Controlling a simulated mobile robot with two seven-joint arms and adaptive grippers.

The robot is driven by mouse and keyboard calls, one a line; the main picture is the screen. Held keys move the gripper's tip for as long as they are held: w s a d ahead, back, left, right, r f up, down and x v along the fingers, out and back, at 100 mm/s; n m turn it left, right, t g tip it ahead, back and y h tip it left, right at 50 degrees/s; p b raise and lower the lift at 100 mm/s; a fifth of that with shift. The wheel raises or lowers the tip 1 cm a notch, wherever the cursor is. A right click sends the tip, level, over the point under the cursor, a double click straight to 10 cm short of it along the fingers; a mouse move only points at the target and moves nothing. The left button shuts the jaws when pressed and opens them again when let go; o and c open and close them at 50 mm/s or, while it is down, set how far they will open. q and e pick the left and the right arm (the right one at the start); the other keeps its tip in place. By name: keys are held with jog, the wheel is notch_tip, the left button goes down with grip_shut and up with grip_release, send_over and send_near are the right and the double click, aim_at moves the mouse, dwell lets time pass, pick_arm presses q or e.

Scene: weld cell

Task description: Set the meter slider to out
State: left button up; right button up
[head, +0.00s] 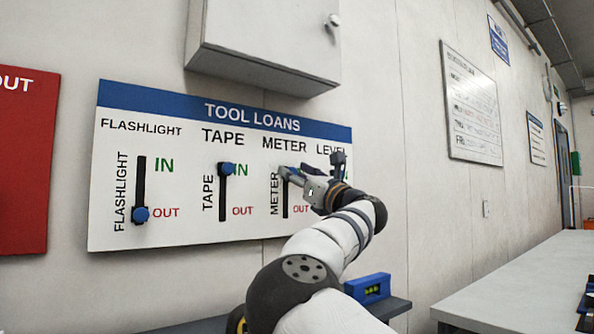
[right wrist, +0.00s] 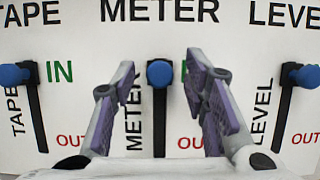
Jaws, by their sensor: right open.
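The TOOL LOANS board (head: 180,225) hangs on the wall with several vertical sliders. The METER slider's blue knob (right wrist: 160,73) is at the top of its black slot (right wrist: 160,125), at the IN end; the red OUT label (right wrist: 190,143) is by the lower end. In the head view my arm and gripper partly hide the METER slot (head: 285,205). My right gripper (head: 310,172) is open in front of the board. In the right wrist view its two fingers (right wrist: 158,82) stand left and right of the knob, with gaps on both sides. My left gripper is out of view.
The TAPE knob (head: 226,169) is at IN and the FLASHLIGHT knob (head: 140,214) at OUT. The LEVEL knob (right wrist: 308,76) is at the top of its slot. A wall cabinet (head: 265,45) juts out above the board. A blue level (head: 368,288) sits on a shelf below.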

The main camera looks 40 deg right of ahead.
jog(key=shift+w, duration=0.2)
grip_shut()
notch_tip(320, 180, down, 5)
jog(key=shift+w+f+b, duration=0.1)
jog(key=shift+w+b, duration=0.05)
jog(key=shift+b, duration=0.95)
jog(key=shift+r, duration=0.2)
grip_release()
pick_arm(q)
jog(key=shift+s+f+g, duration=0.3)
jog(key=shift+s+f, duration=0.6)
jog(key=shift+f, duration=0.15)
pick_arm(e)
jog(key=shift+s, duration=0.2)
jog(key=v, duration=1.2)
